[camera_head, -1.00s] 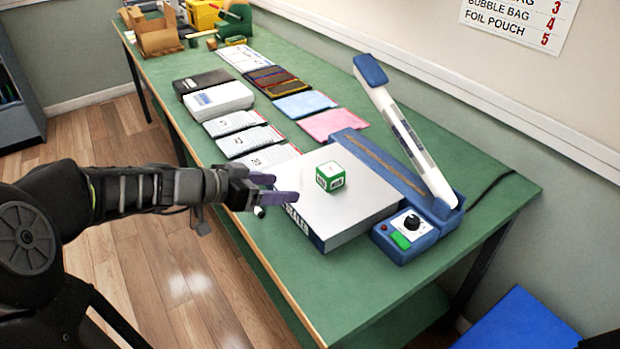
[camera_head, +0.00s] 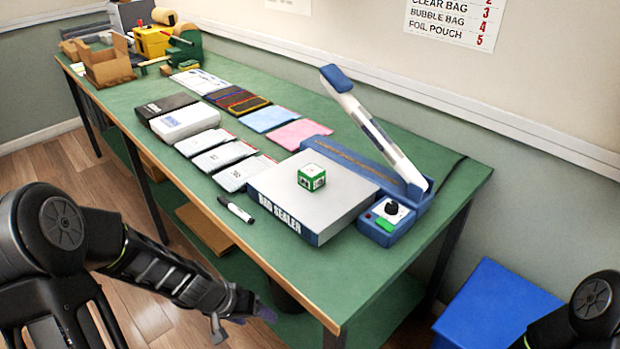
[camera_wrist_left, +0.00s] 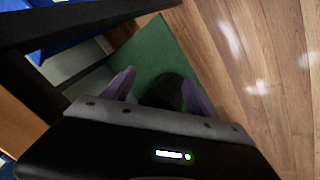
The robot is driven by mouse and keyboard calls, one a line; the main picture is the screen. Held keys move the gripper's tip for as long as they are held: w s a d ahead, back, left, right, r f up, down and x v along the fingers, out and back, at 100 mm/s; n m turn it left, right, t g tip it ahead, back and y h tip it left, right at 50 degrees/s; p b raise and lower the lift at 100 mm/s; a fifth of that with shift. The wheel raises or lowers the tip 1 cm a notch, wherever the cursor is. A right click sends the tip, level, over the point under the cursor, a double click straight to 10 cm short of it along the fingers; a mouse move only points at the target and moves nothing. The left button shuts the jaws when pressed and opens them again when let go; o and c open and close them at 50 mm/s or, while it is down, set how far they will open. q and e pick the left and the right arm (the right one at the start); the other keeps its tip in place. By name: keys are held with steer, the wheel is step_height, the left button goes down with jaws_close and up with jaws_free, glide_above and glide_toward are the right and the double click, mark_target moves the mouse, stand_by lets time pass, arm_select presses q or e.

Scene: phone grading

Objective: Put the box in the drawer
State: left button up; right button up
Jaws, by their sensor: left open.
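My left gripper (camera_head: 266,314) is low beside the bench's front edge, beneath the top and well away from the box. I cannot make out a drawer in either view.
A black marker (camera_head: 236,210) lies near the front edge. Pouches and flat packs line the bench leftward. A blue bin (camera_head: 495,305) stands on the floor at right.

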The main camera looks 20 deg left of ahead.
arm_select(q)
steer(key=s+d+f+g, duration=0.1)
steer(key=s+d+f, duration=0.6)
steer(key=d, duration=0.2)
steer(key=s+d+f+g+h, duration=0.1)
steer(key=s+d+f+g, duration=0.1)
steer(key=s+d+f, duration=0.5)
steer(key=s+d, duration=0.1)
steer(key=d, duration=0.2)
steer(key=shift+f+m, duration=0.3)
